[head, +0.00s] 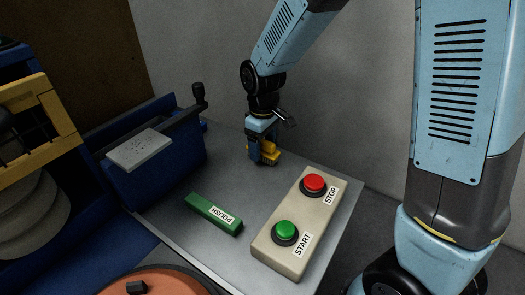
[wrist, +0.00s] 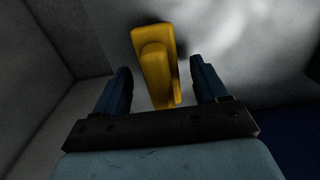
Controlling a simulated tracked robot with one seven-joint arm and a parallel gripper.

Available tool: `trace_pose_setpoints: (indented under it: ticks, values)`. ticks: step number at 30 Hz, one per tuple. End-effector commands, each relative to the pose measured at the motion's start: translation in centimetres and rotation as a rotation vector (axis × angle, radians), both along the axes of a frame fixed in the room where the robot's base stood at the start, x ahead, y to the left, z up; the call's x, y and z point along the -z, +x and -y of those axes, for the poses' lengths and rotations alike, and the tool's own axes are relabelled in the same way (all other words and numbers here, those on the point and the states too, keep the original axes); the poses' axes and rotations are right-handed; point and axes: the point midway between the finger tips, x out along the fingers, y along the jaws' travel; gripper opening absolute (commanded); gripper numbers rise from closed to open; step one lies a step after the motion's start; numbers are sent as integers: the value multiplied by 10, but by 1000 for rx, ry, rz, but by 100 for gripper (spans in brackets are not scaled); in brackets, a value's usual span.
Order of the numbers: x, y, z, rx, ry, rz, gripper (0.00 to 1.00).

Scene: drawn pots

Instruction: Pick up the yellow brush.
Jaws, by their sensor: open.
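The yellow brush (wrist: 155,62) lies on the grey bench top, with a raised grip along its upper side. In the wrist view it stands between the two blue fingers of my gripper (wrist: 163,88), with a visible gap on each side. My gripper is open. In the head view my gripper (head: 262,158) is low over the far part of the bench, and part of the brush (head: 271,157) shows yellow beside and behind the fingers. The rest of the brush is hidden there by the fingers.
A beige box (head: 268,245) with a red STOP button (head: 313,184) and a green START button (head: 285,230) stands in front of my gripper. A green POLISH bar (head: 213,213) lies to the left. A blue vise-like block (head: 165,165) stands at the left. A wall rises behind.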

Motion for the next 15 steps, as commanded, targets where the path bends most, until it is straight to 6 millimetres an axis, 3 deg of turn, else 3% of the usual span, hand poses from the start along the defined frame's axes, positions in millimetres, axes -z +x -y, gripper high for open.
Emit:
trace_pose_setpoints:
  ticks: [8,15]
  values:
    - [2,0,0,0,0,0,71]
    - [2,0,0,0,0,0,48]
